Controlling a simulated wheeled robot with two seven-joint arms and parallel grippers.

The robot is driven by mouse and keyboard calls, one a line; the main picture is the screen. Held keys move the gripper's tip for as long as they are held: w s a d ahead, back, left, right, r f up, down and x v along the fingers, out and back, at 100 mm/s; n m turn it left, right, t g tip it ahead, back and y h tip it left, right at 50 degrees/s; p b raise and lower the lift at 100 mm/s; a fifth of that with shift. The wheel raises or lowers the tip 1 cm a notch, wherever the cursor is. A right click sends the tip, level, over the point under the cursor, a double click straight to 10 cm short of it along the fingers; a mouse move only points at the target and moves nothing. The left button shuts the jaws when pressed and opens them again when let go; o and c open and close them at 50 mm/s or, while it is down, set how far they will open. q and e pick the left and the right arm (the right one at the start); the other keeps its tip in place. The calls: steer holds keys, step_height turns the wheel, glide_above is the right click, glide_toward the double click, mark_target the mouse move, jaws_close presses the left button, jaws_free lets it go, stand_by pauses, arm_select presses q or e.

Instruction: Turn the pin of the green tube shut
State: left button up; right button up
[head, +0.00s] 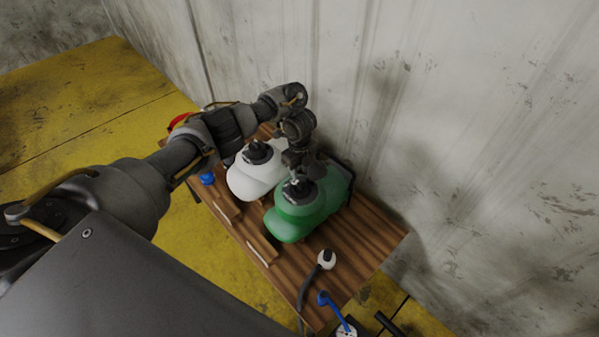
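The green tube (290,226) lies on the wooden table, beside a white tube (245,184) on its left. A dark round valve (303,196) sits on top of the green tube; its pin is too small and too covered to make out. My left arm reaches over from the left, and my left gripper (298,182) points down at this valve. The fingers are at or just above the valve; I cannot tell whether they touch or grip the pin. My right gripper is not in view.
The wooden table (370,236) stands against a worn wall (480,130). A white-and-black nozzle with a hose (326,259) lies at its near end. A blue-handled item (336,312) is below it, and a blue cap (207,179) is at left. The table's right end is clear.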

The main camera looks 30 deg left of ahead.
mark_target(300, 184)
arm_select(q)
step_height(300, 184, up, 5)
steer(key=shift+f+p, duration=0.2)
steer(key=shift+p, duration=0.6)
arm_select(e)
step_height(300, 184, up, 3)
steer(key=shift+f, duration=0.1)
